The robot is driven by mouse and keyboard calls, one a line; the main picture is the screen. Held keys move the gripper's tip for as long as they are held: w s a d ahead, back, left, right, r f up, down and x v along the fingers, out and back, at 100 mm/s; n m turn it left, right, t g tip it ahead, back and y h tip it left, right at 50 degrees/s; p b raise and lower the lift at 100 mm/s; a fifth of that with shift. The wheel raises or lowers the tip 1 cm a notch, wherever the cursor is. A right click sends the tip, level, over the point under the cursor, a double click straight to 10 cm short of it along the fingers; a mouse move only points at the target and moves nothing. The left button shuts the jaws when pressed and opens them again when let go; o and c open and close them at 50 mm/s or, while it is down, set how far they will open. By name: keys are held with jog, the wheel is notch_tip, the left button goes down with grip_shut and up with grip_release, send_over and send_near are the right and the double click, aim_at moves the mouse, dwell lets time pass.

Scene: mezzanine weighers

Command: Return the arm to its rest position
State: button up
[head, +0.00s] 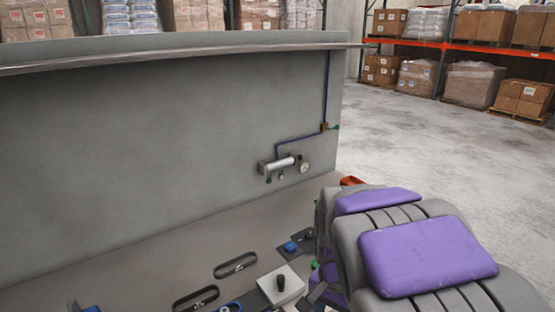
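My arm (428,256), grey with purple pads, fills the lower right of the head view. Its large ribbed links are close to the camera and cover part of the bench top. A smaller purple part of it shows low down, left of the big links. I cannot make out my gripper's fingers; the arm's links and the lower picture edge hide that area. Whether anything is held does not show.
A grey upright panel (150,140) stands behind the bench top (180,262). A silver cylinder with a gauge (280,164) is mounted on it. A light block with a black knob (282,285) sits near the arm. Open concrete floor (400,130) lies right, before loaded racks (460,47).

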jog(key=s+d+n, duration=0.1)
jog(key=s+n, duration=0.2)
jog(key=s, duration=0.7)
jog(key=s+d+n+g+b, duration=0.1)
jog(key=s+n, duration=0.3)
jog(key=s, duration=0.7)
jog(key=shift+s+d+f+y, duration=0.25)
jog(key=shift+s+f+y, duration=0.05)
jog(key=shift+f, duration=0.05)
jog(key=shift+c, duration=0.5)
